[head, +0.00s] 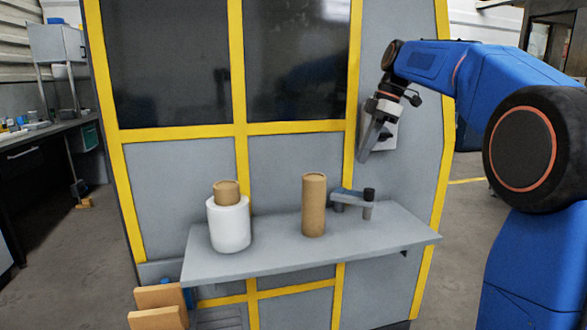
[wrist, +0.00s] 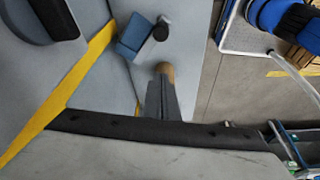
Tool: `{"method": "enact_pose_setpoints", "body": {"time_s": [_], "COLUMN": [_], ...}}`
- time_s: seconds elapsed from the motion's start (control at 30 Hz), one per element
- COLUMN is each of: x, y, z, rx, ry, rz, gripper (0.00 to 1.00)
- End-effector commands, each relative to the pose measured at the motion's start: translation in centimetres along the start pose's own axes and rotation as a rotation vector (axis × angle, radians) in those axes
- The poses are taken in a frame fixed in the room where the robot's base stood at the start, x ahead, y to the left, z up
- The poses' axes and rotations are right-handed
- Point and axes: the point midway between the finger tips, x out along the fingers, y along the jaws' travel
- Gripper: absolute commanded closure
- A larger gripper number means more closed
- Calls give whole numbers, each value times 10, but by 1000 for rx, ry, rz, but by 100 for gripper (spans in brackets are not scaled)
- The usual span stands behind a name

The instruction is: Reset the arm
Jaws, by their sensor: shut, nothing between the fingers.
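My blue arm comes in from the right in the head view. My gripper (head: 363,158) hangs from it, pointing down and slightly left, in front of the grey machine panel and above the right part of the shelf. The gripper is shut and empty. In the wrist view the shut fingers (wrist: 163,75) show at the centre, with a brown rounded end just beyond their tips. I cannot tell from that view how far apart they are.
A grey shelf (head: 275,262) holds a white reel (head: 229,228) with a brown core (head: 227,192), a tall brown tube (head: 314,206) and a small blue-grey bracket (head: 352,198). The yellow-framed machine (head: 185,175) stands behind. Cardboard boxes (head: 158,308) lie low at left.

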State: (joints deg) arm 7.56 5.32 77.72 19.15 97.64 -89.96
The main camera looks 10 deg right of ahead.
Motion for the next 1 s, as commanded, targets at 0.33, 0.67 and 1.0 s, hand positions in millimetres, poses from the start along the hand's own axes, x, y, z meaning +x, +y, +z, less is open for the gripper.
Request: {"method": "enact_pose_setpoints", "body": {"time_s": [0.33, 0.67, 1.0], "x": [28, 77, 146], "y": [-85, -175, -265], "z": [8, 32, 69], "rx": [336, 688, 1021], "ry": [-55, -77, -45], "rz": [100, 233, 380], "gripper": [100, 100, 100]}}
